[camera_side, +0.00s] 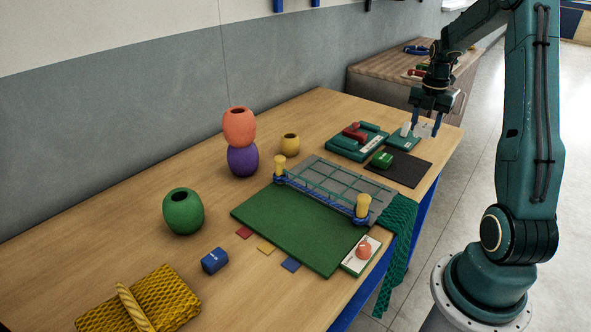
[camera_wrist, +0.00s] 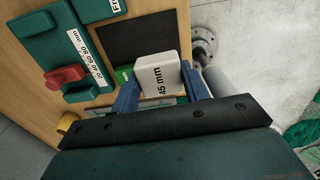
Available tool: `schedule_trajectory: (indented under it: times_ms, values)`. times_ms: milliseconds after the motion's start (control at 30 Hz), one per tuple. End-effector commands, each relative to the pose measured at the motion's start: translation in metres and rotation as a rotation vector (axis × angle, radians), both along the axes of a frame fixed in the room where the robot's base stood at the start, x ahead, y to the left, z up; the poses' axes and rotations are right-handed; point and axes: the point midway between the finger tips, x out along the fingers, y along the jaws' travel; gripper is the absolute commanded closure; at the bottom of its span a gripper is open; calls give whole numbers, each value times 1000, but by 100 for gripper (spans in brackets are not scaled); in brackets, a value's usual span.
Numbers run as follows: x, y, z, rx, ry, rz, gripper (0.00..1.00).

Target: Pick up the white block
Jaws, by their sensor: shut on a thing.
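The white block (camera_wrist: 158,78), labelled "45 mm", sits between the two blue fingers of my gripper (camera_wrist: 158,98) in the wrist view. My gripper is shut on it. In the side view my gripper (camera_side: 425,126) is over the right back end of the table, with the pale block (camera_side: 425,131) between its fingertips. It is beside a small green tray (camera_side: 402,142); whether the block is clear of the surface is hard to tell. Part of the block is hidden by the fingers.
A green block (camera_side: 382,159) lies on a black mat (camera_side: 412,172) in front. A green gauge with a red slider (camera_side: 355,132) stands left of my gripper. A net frame (camera_side: 335,188), green board (camera_side: 290,228) and several pots are nearer. The table's right edge is close.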

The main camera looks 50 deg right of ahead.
Motion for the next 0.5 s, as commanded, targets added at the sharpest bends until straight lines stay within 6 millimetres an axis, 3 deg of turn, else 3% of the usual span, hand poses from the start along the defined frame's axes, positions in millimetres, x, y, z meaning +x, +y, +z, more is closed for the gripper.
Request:
schedule_trajectory:
  times_ms: [200,500]
  values:
    - [1,-1,47,-4,-3,0,78]
    - [0,0,84,-1,-1,0,78]
